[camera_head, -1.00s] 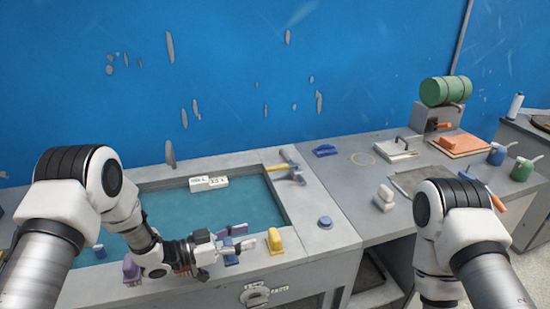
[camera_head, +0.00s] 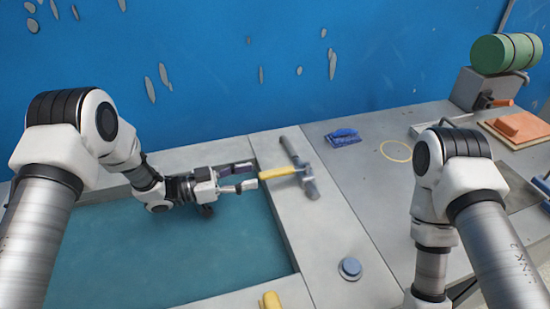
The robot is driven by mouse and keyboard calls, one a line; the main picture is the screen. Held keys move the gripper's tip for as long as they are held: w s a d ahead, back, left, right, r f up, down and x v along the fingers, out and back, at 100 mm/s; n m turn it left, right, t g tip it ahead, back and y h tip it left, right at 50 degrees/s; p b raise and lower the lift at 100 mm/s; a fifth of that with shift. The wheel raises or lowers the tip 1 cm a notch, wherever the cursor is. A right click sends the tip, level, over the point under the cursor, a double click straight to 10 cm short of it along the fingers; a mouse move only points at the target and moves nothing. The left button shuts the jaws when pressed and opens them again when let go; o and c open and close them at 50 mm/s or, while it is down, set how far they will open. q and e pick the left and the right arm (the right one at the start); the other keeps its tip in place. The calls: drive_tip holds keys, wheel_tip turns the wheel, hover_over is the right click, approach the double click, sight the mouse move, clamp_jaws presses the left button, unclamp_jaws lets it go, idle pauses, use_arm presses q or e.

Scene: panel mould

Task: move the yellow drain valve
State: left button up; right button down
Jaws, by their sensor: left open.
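The yellow drain valve lever (camera_head: 279,172) points left from a grey metal valve body and pipe (camera_head: 303,170) on the right rim of the tank (camera_head: 265,139). My left gripper (camera_head: 253,177) is open at the free left end of the lever. One finger shows above the lever end and one below it; I cannot tell whether they touch it. My right arm stands at the right, and its gripper is out of view.
Teal liquid (camera_head: 170,250) fills the tank below my left arm. A blue brush-like tool (camera_head: 343,137) lies behind right, beside a yellow ring mark (camera_head: 396,151).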

sight(274, 171)
use_arm(q)
drive_tip(key=d, duration=0.2)
drive_tip(key=d+r+p, duration=0.1)
drive_tip(key=d, duration=0.1)
drive_tip(key=shift+s, duration=0.2)
drive_tip(key=d, duration=0.1)
drive_tip(key=w+d, duration=0.2)
drive_tip(key=shift+d+f, duration=0.1)
drive_tip(key=shift+f, duration=0.2)
drive_tip(key=shift+s, duration=0.1)
drive_tip(key=shift+s+r, duration=0.1)
drive_tip(key=shift+r, duration=0.05)
drive_tip(key=shift+c, duration=0.7)
clamp_jaws()
use_arm(e)
drive_tip(key=shift+s+r, duration=0.45)
drive_tip(key=shift+r, duration=0.4)
